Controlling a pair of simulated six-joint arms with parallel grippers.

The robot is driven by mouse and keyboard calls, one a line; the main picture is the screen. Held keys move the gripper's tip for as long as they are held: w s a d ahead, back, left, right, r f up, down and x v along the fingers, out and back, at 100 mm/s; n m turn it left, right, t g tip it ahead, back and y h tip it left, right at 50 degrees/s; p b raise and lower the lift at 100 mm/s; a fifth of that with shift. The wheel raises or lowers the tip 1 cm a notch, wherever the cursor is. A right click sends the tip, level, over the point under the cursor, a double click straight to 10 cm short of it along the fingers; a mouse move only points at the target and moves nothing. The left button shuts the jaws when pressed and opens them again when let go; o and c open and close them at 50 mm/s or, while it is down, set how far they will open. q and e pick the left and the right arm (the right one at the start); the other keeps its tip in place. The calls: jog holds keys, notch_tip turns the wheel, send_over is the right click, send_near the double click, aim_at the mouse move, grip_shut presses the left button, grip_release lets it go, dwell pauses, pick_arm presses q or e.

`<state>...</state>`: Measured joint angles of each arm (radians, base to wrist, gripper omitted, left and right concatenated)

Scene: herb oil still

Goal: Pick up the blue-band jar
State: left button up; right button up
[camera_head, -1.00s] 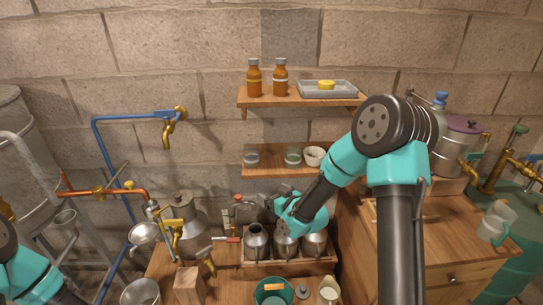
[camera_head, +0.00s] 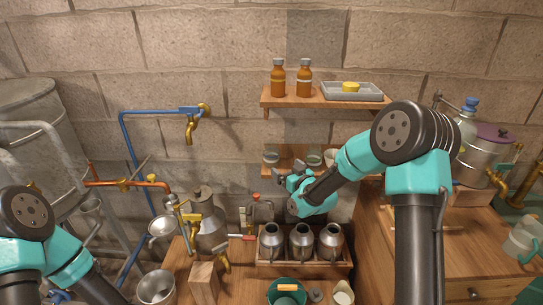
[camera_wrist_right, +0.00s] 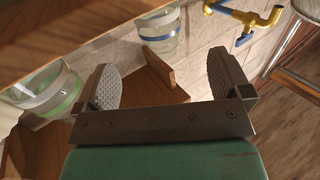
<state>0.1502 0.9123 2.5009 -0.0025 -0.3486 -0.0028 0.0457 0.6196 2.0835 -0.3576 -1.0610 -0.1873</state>
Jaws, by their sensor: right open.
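The blue-band jar (camera_head: 270,157) is a small clear glass jar at the left end of the middle wall shelf. In the right wrist view the blue-band jar (camera_wrist_right: 160,32) stands beyond the fingers, with a pale bluish band. My right gripper (camera_head: 287,175) is just below and in front of the shelf, close to the jar but apart from it. In the right wrist view my right gripper (camera_wrist_right: 163,80) is open, with nothing between its fingers. Of my left arm only links show at the left edge; its gripper is out of view.
A green-band jar (camera_wrist_right: 48,88) is near the left finger; in the head view the green-band jar (camera_head: 314,158) stands right of the blue-band one. The upper shelf (camera_head: 325,101) overhangs. Metal cans (camera_head: 301,242) stand below. A brass tap (camera_head: 190,128) is on the left wall.

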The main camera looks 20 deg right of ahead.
aim_at(276, 156)
jog(key=x, duration=0.6)
jog(key=shift+x, duration=2.6)
jog(key=shift+d+f, duration=0.1)
jog(key=shift+d, duration=0.05)
jog(key=c, duration=1.1)
jog(key=shift+o, duration=0.2)
jog(key=shift+r, duration=0.75)
jog(key=v, duration=1.8)
